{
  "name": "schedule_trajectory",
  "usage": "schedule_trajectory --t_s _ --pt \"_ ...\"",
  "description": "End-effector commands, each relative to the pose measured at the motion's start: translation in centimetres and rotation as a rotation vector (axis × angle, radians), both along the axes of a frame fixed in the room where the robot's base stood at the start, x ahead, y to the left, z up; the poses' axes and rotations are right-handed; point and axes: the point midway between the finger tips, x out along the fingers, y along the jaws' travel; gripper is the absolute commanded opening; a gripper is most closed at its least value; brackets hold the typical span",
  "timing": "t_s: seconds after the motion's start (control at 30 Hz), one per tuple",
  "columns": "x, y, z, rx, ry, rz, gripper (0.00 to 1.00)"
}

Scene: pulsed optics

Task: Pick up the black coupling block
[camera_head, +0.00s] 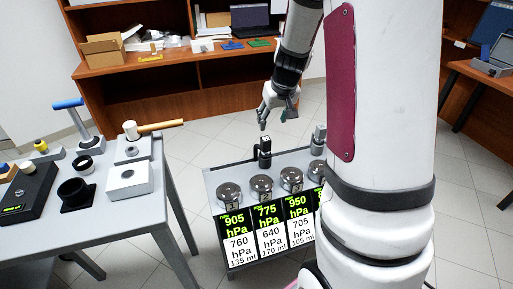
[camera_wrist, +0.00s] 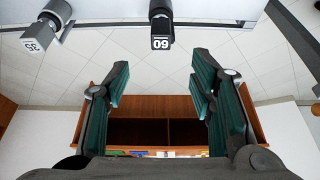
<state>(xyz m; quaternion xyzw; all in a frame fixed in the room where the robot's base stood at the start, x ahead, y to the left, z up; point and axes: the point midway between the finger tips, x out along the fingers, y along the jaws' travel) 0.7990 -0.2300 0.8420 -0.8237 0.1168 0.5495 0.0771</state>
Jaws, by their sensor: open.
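A small upright black block (camera_head: 265,150), which looks like the black coupling block, stands at the back of the grey gauge stand (camera_head: 213,183). In the wrist view the black block (camera_wrist: 160,22) is at the top middle, with a white number label on its end. My gripper (camera_head: 273,120) is open and empty, above the block and apart from it. In the wrist view my gripper (camera_wrist: 160,78) has its green-padded fingers spread wide, and the block lies beyond the tips, between them sideways. The block's lower part is partly hidden.
A grey fitting (camera_head: 319,136) stands right of the block; a labelled grey fitting (camera_wrist: 48,28) shows in the wrist view. Several round gauges (camera_head: 261,187) line the stand's front. A table (camera_head: 128,213) with parts, including a black ring block (camera_head: 76,197), is at left. Shelves stand behind.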

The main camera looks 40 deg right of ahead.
Motion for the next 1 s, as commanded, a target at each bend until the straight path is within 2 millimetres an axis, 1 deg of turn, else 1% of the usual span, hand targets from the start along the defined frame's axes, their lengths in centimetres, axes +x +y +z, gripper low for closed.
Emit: schedule_trajectory --t_s 0.03,0.1,0.3,0.4,0.67,0.77,0.9,1.0 --pt "0.3 -0.1 -1.0 0.002 0.003 -0.001 0.50" --pt "0.7 -0.2 -2.3 0.002 0.005 -0.001 0.50" --pt "2.1 -0.6 -5.5 0.002 0.003 0.000 0.50" --pt "2.5 -0.7 -6.5 0.003 0.002 0.000 0.50" --pt "3.1 -0.8 -7.7 0.001 0.002 0.000 0.50" --pt "3.6 -1.0 -8.8 0.002 0.003 -0.001 0.50" --pt "4.4 -1.3 -10.8 0.003 0.003 0.000 0.50" --pt "4.9 -1.4 -11.6 0.002 0.001 0.001 0.50"
